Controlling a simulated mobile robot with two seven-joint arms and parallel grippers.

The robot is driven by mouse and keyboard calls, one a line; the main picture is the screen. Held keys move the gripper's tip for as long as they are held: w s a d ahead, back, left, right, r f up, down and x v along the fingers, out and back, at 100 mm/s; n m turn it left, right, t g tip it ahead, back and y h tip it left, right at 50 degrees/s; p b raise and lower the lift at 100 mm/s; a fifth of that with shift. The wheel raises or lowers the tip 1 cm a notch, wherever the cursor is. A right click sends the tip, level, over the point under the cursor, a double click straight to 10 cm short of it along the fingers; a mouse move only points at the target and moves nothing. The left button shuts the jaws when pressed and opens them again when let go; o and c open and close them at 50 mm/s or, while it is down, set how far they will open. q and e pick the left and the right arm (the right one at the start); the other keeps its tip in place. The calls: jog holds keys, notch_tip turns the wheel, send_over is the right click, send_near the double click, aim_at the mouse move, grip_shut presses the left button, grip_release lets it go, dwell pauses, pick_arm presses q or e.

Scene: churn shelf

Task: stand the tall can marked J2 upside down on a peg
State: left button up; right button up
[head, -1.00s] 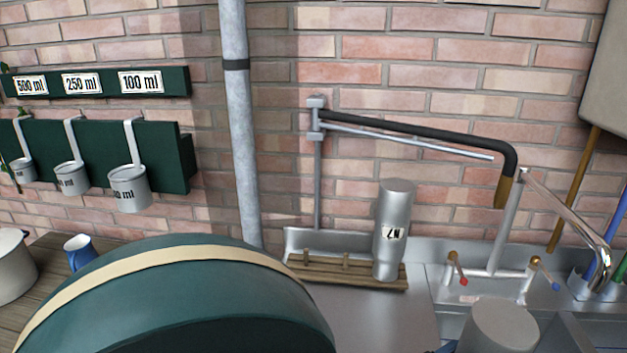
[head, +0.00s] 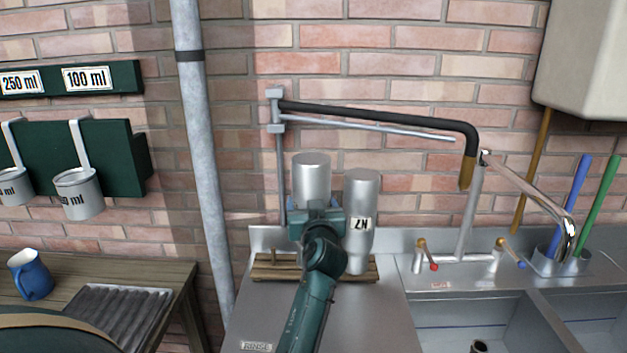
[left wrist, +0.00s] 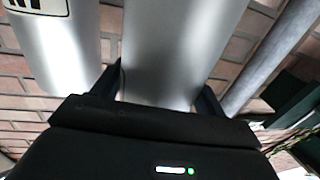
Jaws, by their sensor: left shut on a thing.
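My left gripper (head: 316,218) is shut around a plain silver can (head: 311,172), with its flat closed end up. No marking shows on it, and its lower end is hidden behind my gripper and wrist. In the left wrist view the can (left wrist: 172,50) stands between the fingers. It is over or at the left part of the wooden peg rack (head: 263,272); I cannot tell whether it touches a peg. A second silver can (head: 359,235) with an upside-down label stands inverted on the rack's right part, close beside it. My right gripper is not in view.
A black-sleeved swing pipe (head: 380,115) crosses above the cans. A tap (head: 535,190) and sink (head: 450,315) are to the right. A grey vertical pipe (head: 200,150), a table with a blue mug (head: 30,276) and a ribbed tray (head: 115,318) are left.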

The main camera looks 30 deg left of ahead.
pick_arm(q)
jog(key=w+a+r+n+g+y, duration=0.2)
jog(key=w+r, duration=0.2)
jog(key=w, duration=0.1)
notch_tip(320, 180, down, 9)
jog(key=b, duration=1)
jog(key=shift+w+a, duration=0.2)
jog(key=shift+a, duration=0.15)
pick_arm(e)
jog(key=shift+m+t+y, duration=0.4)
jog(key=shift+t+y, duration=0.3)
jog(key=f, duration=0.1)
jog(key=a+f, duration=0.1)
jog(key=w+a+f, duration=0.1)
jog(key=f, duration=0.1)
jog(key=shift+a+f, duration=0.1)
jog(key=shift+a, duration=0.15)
pick_arm(q)
jog(key=shift+f, duration=0.1)
jog(key=shift+d+b, duration=0.1)
jog(key=shift+b, duration=0.3)
jog(key=shift+s+d, duration=0.1)
jog(key=shift+s, duration=0.05)
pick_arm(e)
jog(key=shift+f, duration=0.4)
